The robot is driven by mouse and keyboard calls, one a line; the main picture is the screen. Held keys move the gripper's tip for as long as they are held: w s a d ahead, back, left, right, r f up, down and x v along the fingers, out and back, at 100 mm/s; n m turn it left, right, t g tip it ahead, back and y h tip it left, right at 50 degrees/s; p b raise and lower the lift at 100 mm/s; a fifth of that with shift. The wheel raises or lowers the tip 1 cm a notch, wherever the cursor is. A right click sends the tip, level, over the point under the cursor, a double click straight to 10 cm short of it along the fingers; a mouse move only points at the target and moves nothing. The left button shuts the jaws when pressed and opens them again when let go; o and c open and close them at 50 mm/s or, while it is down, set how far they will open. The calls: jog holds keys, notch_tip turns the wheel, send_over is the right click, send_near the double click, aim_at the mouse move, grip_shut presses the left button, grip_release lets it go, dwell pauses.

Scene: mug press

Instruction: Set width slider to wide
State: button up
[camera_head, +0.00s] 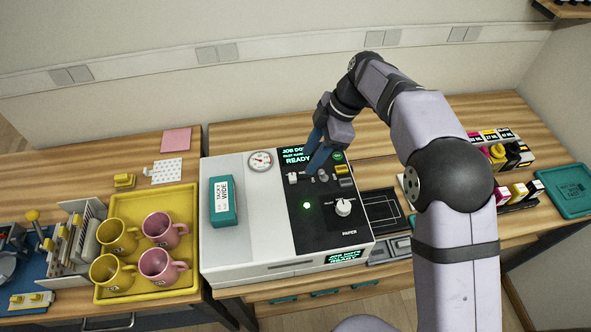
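The press (265,268) is a wide white machine with a black control panel (318,236) on its right half. Small controls sit near the top of the panel: a pale knob (292,178) at left and a grey knob (323,176) to its right. Their labels are too small to read, so I cannot tell which is the width slider or how it is set. My gripper (311,171) points down over the panel, with its blue fingers at or just above these controls. The fingers look close together, but any gap or contact is unclear. They hide part of the panel.
A white dial (343,207), a gauge (260,160) and a teal block labelled "TACKY WIDE" (223,202) are on the press. A yellow tray (187,265) with several mugs stands left. Ink boxes (497,150) and a teal tray (567,190) are at right.

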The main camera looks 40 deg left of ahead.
aim_at(293, 176)
jog(key=shift+n, duration=0.4)
jog(key=shift+s+a+r+p+x, duration=0.15)
jog(key=shift+p+x, duration=0.4)
jog(key=shift+x, duration=0.75)
jog(key=shift+s+a+p+x, duration=0.1)
jog(key=shift+a+p+x, duration=0.15)
jog(key=shift+p+x, duration=0.7)
jog(key=shift+s+a+r+p+x, duration=0.1)
jog(key=shift+a+p+x, duration=0.1)
jog(key=shift+x, duration=1.5)
jog(key=shift+d, duration=0.1)
